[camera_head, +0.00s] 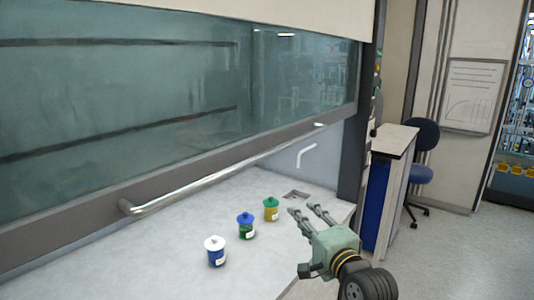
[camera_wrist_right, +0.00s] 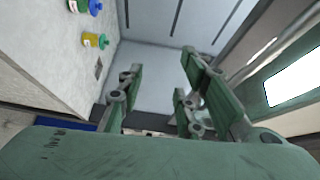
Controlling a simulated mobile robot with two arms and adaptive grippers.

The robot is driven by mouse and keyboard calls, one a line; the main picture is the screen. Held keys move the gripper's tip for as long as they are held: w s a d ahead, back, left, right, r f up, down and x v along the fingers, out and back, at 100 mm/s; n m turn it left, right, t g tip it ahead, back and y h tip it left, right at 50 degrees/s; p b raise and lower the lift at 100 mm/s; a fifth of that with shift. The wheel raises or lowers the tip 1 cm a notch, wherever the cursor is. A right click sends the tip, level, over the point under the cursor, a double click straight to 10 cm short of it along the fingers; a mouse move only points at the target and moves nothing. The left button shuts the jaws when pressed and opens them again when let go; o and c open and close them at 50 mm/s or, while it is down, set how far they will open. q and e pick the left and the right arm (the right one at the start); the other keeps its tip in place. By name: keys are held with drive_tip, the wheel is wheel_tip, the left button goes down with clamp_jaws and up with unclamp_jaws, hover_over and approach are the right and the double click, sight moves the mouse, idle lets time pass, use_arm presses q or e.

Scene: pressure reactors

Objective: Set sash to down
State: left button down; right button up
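The fume hood sash (camera_head: 180,110) is a large tinted glass pane with a grey bottom frame. A long metal handle bar (camera_head: 225,172) runs along that frame. An open gap lies between the frame and the white worktop (camera_head: 175,245). My right gripper (camera_head: 304,211) is at the right front edge of the worktop, below and to the right of the handle's right end, apart from it. Its fingers are spread and empty; the right wrist view shows the open fingers (camera_wrist_right: 160,85) too. My left gripper is not in view.
Jars with white (camera_head: 215,251), blue (camera_head: 246,226) and green (camera_head: 271,209) lids stand on the worktop left of my right gripper. A dark hood post (camera_head: 353,165), a side bench (camera_head: 393,142) and a blue chair (camera_head: 421,160) are at the right. Floor at the right front is clear.

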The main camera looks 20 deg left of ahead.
sight(269, 156)
drive_tip(key=s+a+r+y, duration=0.2)
drive_tip(key=s+r, duration=0.1)
drive_tip(key=r, duration=0.5)
drive_tip(key=s+a+r+y, duration=0.2)
drive_tip(key=a+r, duration=0.1)
drive_tip(key=r, duration=0.4)
drive_tip(key=p+x, duration=0.2)
drive_tip(key=x, duration=0.4)
drive_tip(key=shift+r+p, duration=0.1)
drive_tip(key=shift+p, duration=0.25)
drive_tip(key=shift+w+a, duration=0.3)
drive_tip(key=shift+w, duration=0.05)
drive_tip(key=shift+c, duration=0.5)
clamp_jaws()
